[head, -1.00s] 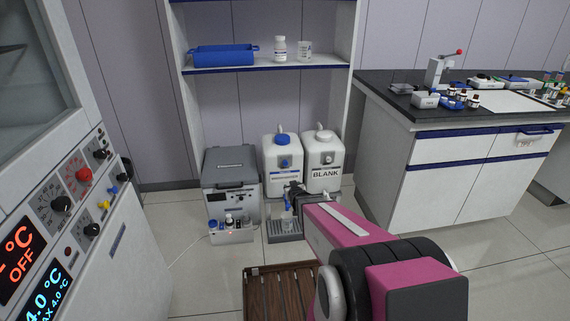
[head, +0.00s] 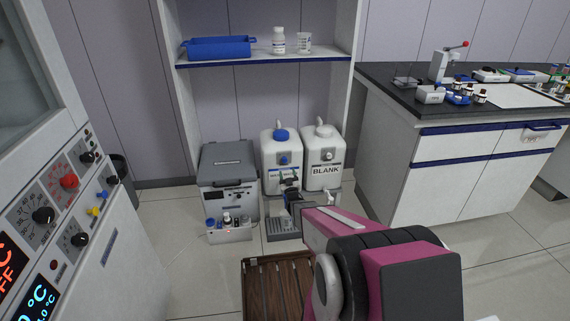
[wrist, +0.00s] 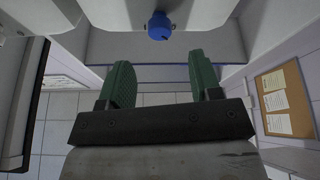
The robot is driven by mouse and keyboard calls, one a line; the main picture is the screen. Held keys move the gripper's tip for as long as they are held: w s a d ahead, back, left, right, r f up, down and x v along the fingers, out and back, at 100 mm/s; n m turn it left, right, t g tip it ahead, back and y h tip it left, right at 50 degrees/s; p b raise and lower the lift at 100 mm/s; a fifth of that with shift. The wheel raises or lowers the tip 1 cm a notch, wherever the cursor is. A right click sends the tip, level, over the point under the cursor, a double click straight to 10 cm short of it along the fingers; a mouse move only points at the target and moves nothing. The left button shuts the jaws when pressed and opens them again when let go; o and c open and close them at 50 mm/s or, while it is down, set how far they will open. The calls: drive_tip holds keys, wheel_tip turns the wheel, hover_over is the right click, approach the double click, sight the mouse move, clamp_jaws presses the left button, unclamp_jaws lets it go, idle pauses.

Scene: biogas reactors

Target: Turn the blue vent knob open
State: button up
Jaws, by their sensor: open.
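The blue knob (head: 284,160) sits on the front of the white vessel with the blue cap (head: 281,135), on the floor unit below the shelf. In the wrist view a blue knob (wrist: 160,26) shows at the top centre, beyond my fingertips. My gripper (wrist: 162,78) has its two green fingers apart, with nothing between them. They point toward the knob but do not touch it. In the head view my gripper (head: 290,183) is small and dark, just below the knob, partly hiding the vessel's lower front and label.
A white vessel marked BLANK (head: 323,171) stands close on the right, with a grey knob. A grey box (head: 229,178) stands on the left. A shelf (head: 262,60) with a blue tray is above. A control panel (head: 65,215) is at far left, a bench (head: 480,165) at right.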

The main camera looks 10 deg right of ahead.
sight(285, 161)
drive_tip(key=x, duration=0.7)
drive_tip(key=c, duration=0.9)
